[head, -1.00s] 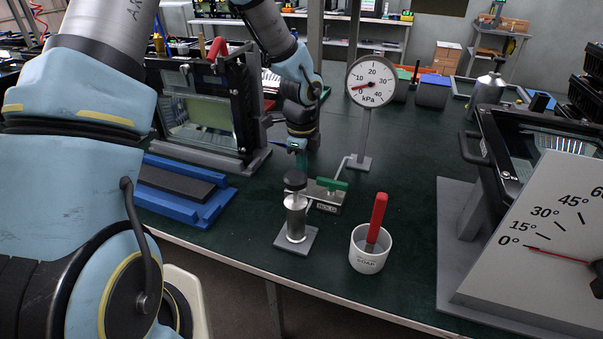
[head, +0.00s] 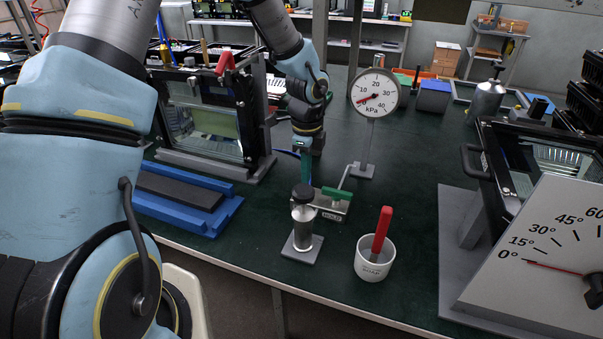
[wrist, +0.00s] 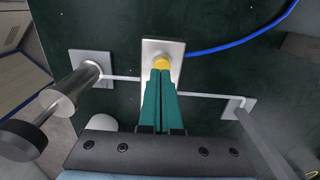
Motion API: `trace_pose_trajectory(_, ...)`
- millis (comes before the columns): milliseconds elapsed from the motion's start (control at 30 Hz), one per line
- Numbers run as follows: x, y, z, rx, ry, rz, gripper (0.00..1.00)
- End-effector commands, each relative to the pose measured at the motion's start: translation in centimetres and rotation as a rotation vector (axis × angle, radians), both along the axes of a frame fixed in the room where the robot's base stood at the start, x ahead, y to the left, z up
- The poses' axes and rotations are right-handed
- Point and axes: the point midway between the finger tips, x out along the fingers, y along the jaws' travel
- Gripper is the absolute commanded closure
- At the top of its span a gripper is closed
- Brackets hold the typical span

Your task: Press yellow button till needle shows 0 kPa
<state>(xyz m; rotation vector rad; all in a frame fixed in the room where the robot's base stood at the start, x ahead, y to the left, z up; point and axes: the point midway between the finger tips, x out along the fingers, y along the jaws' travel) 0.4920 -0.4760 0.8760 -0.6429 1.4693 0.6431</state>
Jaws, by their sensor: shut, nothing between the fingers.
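The yellow button (wrist: 162,63) sits on a pale plate (wrist: 164,46) in the wrist view. My gripper (wrist: 161,73) is shut and empty, its green fingertips right at the button and partly covering it. I cannot tell whether they touch it or how far it is pushed in. In the head view my gripper (head: 306,180) points down behind the hand pump, and the button is hidden. The round kPa gauge (head: 375,92) stands on a post behind. Its red needle points left and slightly down, near the low end of the scale; the exact reading is too small to tell.
The hand pump (head: 302,225) with a black knob stands in front of my fingers. A white cup (head: 375,262) with a red-handled tool stands to the right. A blue cradle (head: 205,215) lies left. A large angle dial (head: 550,250) stands at right.

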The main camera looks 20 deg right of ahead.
Motion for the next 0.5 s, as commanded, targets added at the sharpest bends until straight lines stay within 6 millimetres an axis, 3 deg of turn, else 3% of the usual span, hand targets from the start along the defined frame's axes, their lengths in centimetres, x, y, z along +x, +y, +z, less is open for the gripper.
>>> trace_pose_trajectory(200, 0.2, -0.2, 5.4, -0.009, -0.008, 0.001, 1.0)
trace_pose_trajectory(500, 0.2, -0.3, 9.7, -0.008, -0.006, -0.001, 1.0)
